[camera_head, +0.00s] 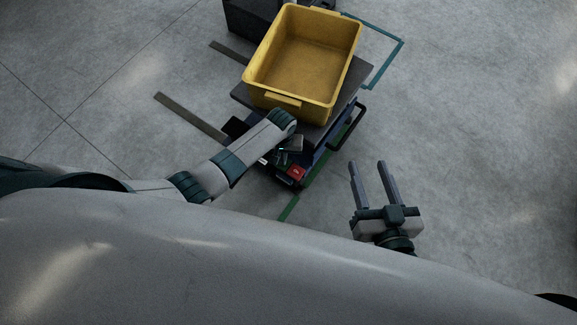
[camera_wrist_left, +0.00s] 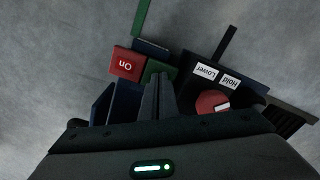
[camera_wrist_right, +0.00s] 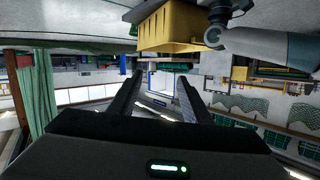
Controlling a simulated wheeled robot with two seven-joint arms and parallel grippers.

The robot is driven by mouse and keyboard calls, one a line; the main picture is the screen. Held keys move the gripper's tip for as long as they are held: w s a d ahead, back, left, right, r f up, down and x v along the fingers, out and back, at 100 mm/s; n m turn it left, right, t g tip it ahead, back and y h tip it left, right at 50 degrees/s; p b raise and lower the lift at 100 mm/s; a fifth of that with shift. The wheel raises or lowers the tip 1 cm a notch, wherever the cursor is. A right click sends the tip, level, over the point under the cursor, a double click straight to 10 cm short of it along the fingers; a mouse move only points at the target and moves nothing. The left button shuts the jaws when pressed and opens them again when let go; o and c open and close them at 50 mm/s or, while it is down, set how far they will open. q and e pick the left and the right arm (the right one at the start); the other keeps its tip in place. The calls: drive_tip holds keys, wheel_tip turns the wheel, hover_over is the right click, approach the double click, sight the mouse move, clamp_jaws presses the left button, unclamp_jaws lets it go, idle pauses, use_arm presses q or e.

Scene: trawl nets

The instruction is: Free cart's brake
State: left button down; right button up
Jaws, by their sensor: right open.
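The cart (camera_head: 362,80) is a dark platform with a yellow bin on it. At its near end is a red pedal marked "On" (camera_head: 296,172); it also shows in the left wrist view (camera_wrist_left: 125,64). A green piece (camera_wrist_left: 158,69) lies beside the red one, partly hidden by my left fingers. My left gripper (camera_wrist_left: 160,78) is shut, its fingertips over or against the green piece; contact cannot be told. In the head view my left gripper (camera_head: 288,152) is at the cart's near end. My right gripper (camera_head: 368,164) is open and empty, right of the cart; its fingers show apart in its wrist view (camera_wrist_right: 158,82).
The yellow bin (camera_head: 345,70) is empty. A panel with "Lower" and "Hold" labels (camera_wrist_left: 218,75) and a red knob (camera_wrist_left: 212,102) sits right of the pedals. A black handle (camera_head: 349,130) sticks out at the cart's right side. Floor at the right (camera_head: 480,130) is clear.

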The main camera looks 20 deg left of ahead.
drive_tip(key=shift+r, duration=0.1)
drive_tip(key=shift+r+t, duration=1.1)
drive_tip(key=shift+r, duration=1.1)
use_arm(q)
drive_tip(key=shift+r+p, duration=0.6)
drive_tip(key=shift+p, duration=0.1)
drive_tip(key=shift+r+p, duration=0.25)
drive_tip(key=shift+p, duration=0.1)
drive_tip(key=shift+r+p, duration=0.3)
drive_tip(key=shift+p, duration=0.05)
drive_tip(key=shift+r+p, duration=0.65)
drive_tip(key=shift+p, duration=0.1)
drive_tip(key=shift+r+p, duration=0.65)
drive_tip(key=shift+p, duration=0.15)
drive_tip(key=shift+r+p, duration=1)
drive_tip(key=shift+p, duration=0.2)
use_arm(e)
drive_tip(key=s+d+f+g+h, duration=0.4)
drive_tip(key=s+d+f+g, duration=0.4)
drive_tip(key=f+g, duration=0.3)
drive_tip(key=shift+s+d+f+m, duration=0.35)
drive_tip(key=shift+d+f, duration=0.1)
drive_tip(key=shift+f, duration=0.45)
